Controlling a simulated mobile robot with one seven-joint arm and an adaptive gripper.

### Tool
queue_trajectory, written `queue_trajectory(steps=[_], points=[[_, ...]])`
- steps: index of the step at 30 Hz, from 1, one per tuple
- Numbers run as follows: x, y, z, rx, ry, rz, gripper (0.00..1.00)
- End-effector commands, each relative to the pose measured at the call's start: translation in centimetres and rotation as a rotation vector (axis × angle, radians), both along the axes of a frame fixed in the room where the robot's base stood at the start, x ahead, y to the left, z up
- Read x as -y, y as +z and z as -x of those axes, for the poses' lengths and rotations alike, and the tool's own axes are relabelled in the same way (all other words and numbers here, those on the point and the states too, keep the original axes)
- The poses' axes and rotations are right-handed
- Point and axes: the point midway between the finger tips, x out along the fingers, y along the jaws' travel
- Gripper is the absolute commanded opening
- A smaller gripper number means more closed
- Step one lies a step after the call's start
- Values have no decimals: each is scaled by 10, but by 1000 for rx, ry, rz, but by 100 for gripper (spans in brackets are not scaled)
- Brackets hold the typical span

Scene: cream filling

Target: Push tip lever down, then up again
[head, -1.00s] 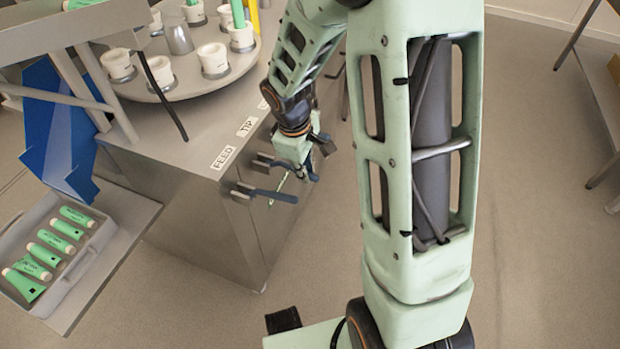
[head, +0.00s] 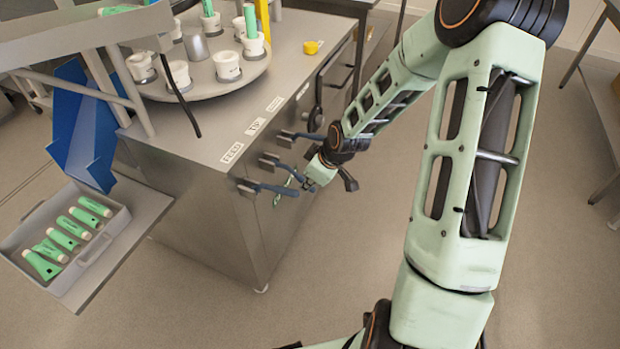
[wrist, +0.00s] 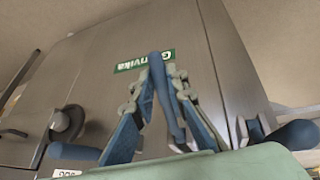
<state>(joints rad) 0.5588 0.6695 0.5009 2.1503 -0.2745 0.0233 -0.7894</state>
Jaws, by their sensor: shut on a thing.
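Three levers with blue handles stick out of the side of the metal machine, below its labels. The tip lever (head: 280,165) is the middle one, below the TIP label (head: 257,125). My gripper (head: 308,180) is at its outer end. In the wrist view, my gripper (wrist: 166,85) is shut on the blue handle of the tip lever (wrist: 167,95), with one finger on each side. In the head view the lever's outer end is partly hidden by my gripper, and its exact tilt is hard to tell.
The feed lever (head: 266,188) is close on the near side. Another lever (head: 300,137) is close on the far side. A turntable (head: 210,88) with white cups tops the machine. A tray (head: 98,246) of green tubes stands at left. Floor right of the machine is clear.

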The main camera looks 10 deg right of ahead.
Motion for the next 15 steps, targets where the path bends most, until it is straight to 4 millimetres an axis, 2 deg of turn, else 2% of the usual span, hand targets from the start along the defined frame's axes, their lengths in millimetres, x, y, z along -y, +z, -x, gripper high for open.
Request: queue_trajectory(steps=[15], points=[[-5,-21,-5,125,-1,-168,0]])
